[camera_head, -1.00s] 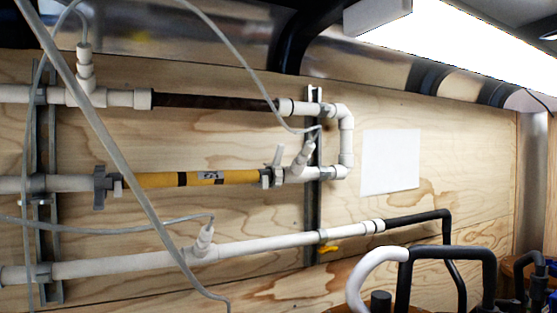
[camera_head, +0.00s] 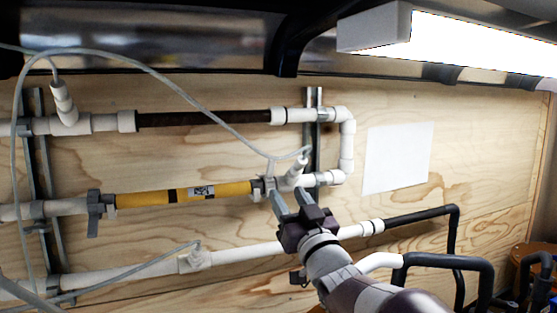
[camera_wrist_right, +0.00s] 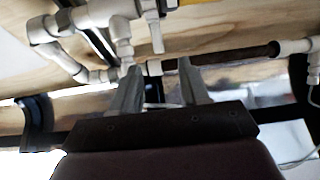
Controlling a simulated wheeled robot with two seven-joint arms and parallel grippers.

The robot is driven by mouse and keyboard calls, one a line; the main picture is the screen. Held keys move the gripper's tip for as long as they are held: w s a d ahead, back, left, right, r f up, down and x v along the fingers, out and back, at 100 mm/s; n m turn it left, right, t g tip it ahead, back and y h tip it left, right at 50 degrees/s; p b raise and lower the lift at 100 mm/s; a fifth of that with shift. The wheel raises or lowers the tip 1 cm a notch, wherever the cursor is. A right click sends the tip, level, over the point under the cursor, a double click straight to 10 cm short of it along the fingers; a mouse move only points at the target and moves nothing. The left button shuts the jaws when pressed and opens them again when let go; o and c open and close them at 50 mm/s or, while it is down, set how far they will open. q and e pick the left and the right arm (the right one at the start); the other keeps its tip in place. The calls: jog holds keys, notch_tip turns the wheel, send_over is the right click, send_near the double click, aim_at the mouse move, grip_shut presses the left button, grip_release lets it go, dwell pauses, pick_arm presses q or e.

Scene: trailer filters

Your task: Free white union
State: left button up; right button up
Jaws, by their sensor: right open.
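The upper pipe holds a dark brown filter tube (camera_head: 205,118) with a white union collar (camera_head: 280,115) at its right end and another white collar (camera_head: 127,121) at its left end. The middle pipe holds a yellow filter (camera_head: 185,193) with grey-white fittings at its ends. In the right wrist view, the picture is upside down; the open fingers (camera_wrist_right: 157,68) appear either side of the white collar at the brown tube's end. Contact cannot be told. My left gripper is not visible.
A white U-bend (camera_head: 347,145) joins the upper and middle pipes at the right. A white lower pipe (camera_head: 245,253) runs behind my right wrist. Thin grey hoses (camera_head: 150,68) loop in front of the pipes. A white sheet (camera_head: 398,158) is on the wooden wall.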

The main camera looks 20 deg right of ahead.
aim_at(272, 168)
jog(key=p+x, duration=0.2)
jog(key=x, duration=0.1)
jog(key=p+x, duration=0.3)
jog(key=x, duration=0.1)
jog(key=p+x, duration=0.2)
jog(key=x, duration=0.1)
jog(key=shift+w+d+r, duration=0.15)
jog(key=shift+w+d, duration=0.2)
jog(key=shift+w+a+p, duration=0.4)
jog(key=shift+w, duration=0.15)
jog(key=shift+d, duration=0.25)
jog(key=c, duration=0.3)
jog(key=shift+a, duration=0.1)
grip_shut()
